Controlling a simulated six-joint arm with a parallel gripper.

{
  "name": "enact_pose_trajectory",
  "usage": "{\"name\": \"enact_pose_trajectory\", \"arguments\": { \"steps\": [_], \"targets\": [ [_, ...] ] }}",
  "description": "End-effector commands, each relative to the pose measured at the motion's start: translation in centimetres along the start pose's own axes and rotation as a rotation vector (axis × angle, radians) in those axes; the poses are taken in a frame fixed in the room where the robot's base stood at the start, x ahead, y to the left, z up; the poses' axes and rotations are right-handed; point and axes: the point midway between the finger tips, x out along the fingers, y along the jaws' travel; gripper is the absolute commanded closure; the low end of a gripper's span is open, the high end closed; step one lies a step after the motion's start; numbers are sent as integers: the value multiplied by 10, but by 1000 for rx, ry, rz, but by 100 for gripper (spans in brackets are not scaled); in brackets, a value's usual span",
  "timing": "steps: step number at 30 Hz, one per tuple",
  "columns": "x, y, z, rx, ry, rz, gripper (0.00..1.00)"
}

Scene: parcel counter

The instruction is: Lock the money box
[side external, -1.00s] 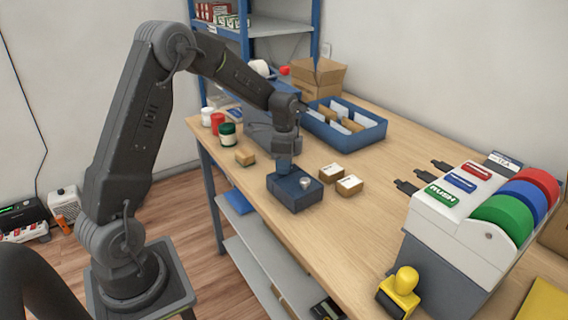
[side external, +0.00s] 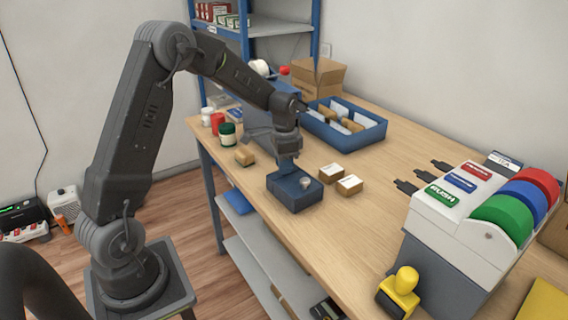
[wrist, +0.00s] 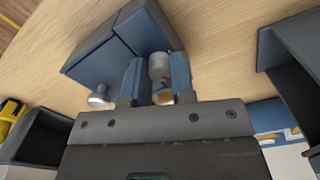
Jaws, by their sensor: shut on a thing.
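The money box (side external: 295,190) is a small dark blue box standing on the wooden counter. Its blue body (wrist: 105,50) fills the upper left of the wrist view. A round silver knob (wrist: 101,97) sticks out of it, and the knob (side external: 305,183) also shows in the side view. My gripper (wrist: 156,78) is at the box, pointing down over its back part in the side view. Its two blue-grey fingers are shut on a short grey cylindrical piece (wrist: 159,66) with a brass-coloured end (wrist: 162,97). I cannot tell whether this is a key or part of the lock.
Two small cartons (side external: 332,172) lie right of the box, and a tan block (side external: 245,156) lies to its left. A blue divided tray (side external: 365,138) stands behind. A white label machine (side external: 450,210) and a yellow stamp (side external: 400,288) are at right.

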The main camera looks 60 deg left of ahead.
Motion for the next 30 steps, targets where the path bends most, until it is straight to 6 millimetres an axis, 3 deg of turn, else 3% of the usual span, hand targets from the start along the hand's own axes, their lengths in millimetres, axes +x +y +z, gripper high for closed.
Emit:
{"name": "enact_pose_trajectory", "arguments": {
  "steps": [30],
  "targets": [
    [-1, 0, 0, -950, 2, 0, 100]
  ]
}}
